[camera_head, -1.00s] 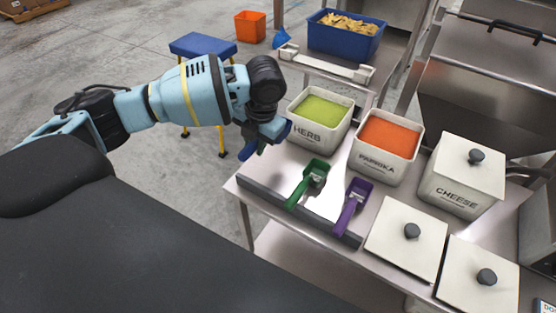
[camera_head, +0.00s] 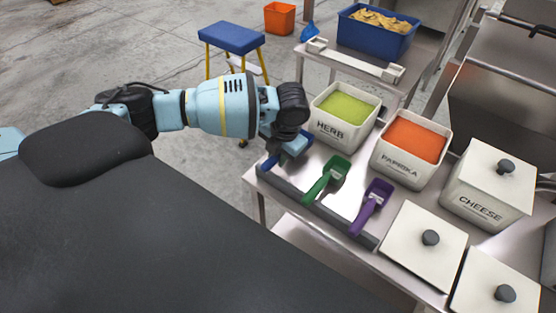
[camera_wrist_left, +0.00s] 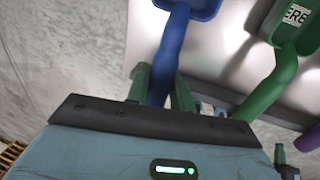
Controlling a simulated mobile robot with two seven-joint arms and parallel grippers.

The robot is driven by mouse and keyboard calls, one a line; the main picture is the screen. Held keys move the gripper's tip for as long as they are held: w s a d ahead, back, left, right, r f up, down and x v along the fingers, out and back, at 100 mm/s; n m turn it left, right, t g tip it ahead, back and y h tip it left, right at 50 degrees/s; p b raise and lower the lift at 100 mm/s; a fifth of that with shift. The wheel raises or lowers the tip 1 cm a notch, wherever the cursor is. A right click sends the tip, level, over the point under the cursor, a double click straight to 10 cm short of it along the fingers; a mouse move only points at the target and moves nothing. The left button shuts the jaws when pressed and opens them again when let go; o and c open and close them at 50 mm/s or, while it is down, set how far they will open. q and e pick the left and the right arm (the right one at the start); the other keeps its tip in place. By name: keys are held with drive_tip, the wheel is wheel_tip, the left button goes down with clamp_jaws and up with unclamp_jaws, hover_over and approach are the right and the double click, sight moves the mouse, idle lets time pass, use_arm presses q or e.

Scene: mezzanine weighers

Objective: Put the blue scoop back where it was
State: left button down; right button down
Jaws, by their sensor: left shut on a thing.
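My left gripper (camera_wrist_left: 161,90) is shut on the blue scoop (camera_wrist_left: 168,50), its two green fingers on either side of the handle. The scoop's bowl points away from the gripper, partly cut off by the top edge of the left wrist view. In the head view the blue scoop (camera_head: 297,145) is partly hidden by my left gripper (camera_head: 281,153), at the table's left end. It is left of the green scoop (camera_head: 327,180) and in front of the herb bin (camera_head: 329,131). Whether the scoop touches the table is unclear.
A purple scoop (camera_head: 372,207) lies right of the green one. A dark strip (camera_head: 322,211) runs along the table's front edge. The paprika bin (camera_head: 396,164), cheese bin (camera_head: 480,206) and white lids (camera_head: 420,250) stand farther right. A blue stool (camera_head: 231,38) stands behind the arm.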

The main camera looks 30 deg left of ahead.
use_arm(q)
drive_tip(key=shift+f, duration=1.3)
drive_tip(key=c, duration=1.2)
unclamp_jaws()
wheel_tip(320, 180, up, 12)
drive_tip(key=d, duration=0.2)
drive_tip(key=shift+s+d+p, duration=0.15)
drive_tip(key=shift+d+p, duration=0.05)
drive_tip(key=shift+p, duration=0.15)
